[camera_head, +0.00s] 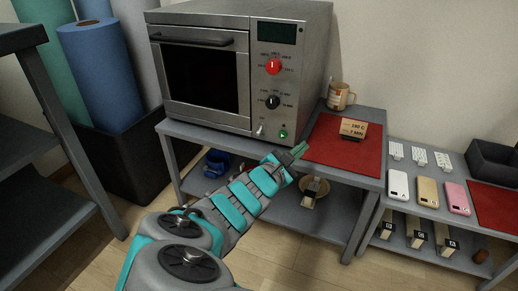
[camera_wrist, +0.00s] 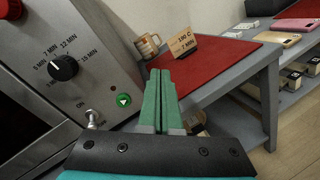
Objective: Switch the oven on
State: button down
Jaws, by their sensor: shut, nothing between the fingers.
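The steel oven (camera_head: 300,60) stands on a grey bench, its dark-windowed door shut. Its panel has a red knob (camera_head: 273,66), a black knob (camera_head: 273,102), a small metal toggle switch (camera_head: 260,129) and a green button (camera_head: 283,134). In the wrist view the black knob (camera_wrist: 63,68), the toggle (camera_wrist: 94,119) with "ON" printed above it and the green button (camera_wrist: 124,100) are at the left. My gripper (camera_head: 300,150) is shut and empty, in front of the bench, right of and below the green button. Its green fingers (camera_wrist: 160,92) point toward the red mat in the wrist view.
A lower bench at right holds phones (camera_head: 427,191). Rolls (camera_head: 100,70) stand in a dark bin at left.

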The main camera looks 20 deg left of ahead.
aim_at(259, 132)
jog(key=s+a+f+n+y, duration=0.1)
jog(key=a+f+n+y, duration=0.1)
jog(key=a, duration=0.5)
jog(key=s+a+f+n+t+y, duration=0.1)
jog(key=s+a+f+n+y, duration=0.1)
jog(key=a+n, duration=0.4)
jog(key=shift+s+a+f+y+b, duration=0.3)
jog(key=shift+a+f+y+b, duration=0.1)
jog(key=shift+a+f+y, duration=0.6)
jog(key=shift+w+d+r, duration=0.1)
jog(key=shift+w+r, duration=0.05)
jog(key=w+b, duration=0.1)
jog(key=w, duration=0.8)
jog(key=shift+w, duration=0.4)
jog(key=shift+r, duration=0.1)
jog(key=shift+r+p, duration=0.1)
jog(key=shift+p, duration=0.3)
jog(key=shift+s+p, duration=0.1)
jog(key=shift+p, duration=0.2)
jog(key=shift+s+r+g+p, duration=0.2)
jog(key=shift+g+p, duration=0.5)
jog(key=shift+p, duration=0.55)
